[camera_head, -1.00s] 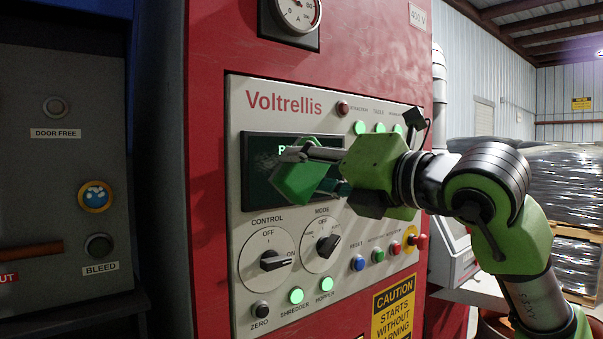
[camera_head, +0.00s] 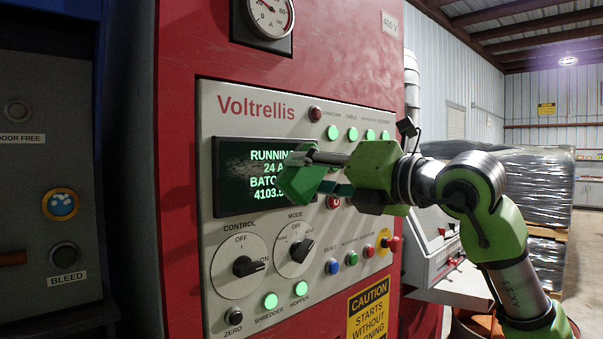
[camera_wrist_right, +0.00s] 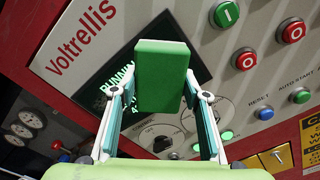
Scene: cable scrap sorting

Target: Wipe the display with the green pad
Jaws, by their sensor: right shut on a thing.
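The display (camera_head: 232,182) is a dark rectangle with green text on the grey control panel; it reads "RUNNING", "24 A" and partly covered lines below. A faint greyish haze shows on its left part. The green pad (camera_head: 299,181) is a block in front of the display's right end and covers the line ends. My right gripper (camera_head: 322,172) comes in from the right and is shut on the pad. In the right wrist view the pad (camera_wrist_right: 162,75) sits between both fingers, over part of the display (camera_wrist_right: 118,90). I cannot tell whether it touches the screen. My left gripper is not in view.
Below the display are the control knob (camera_head: 248,266), the mode knob (camera_head: 301,250) and several push buttons. A red emergency knob (camera_head: 391,243) juts out at the panel's right. A gauge (camera_head: 269,15) is above. A dark cabinet (camera_head: 50,190) stands left.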

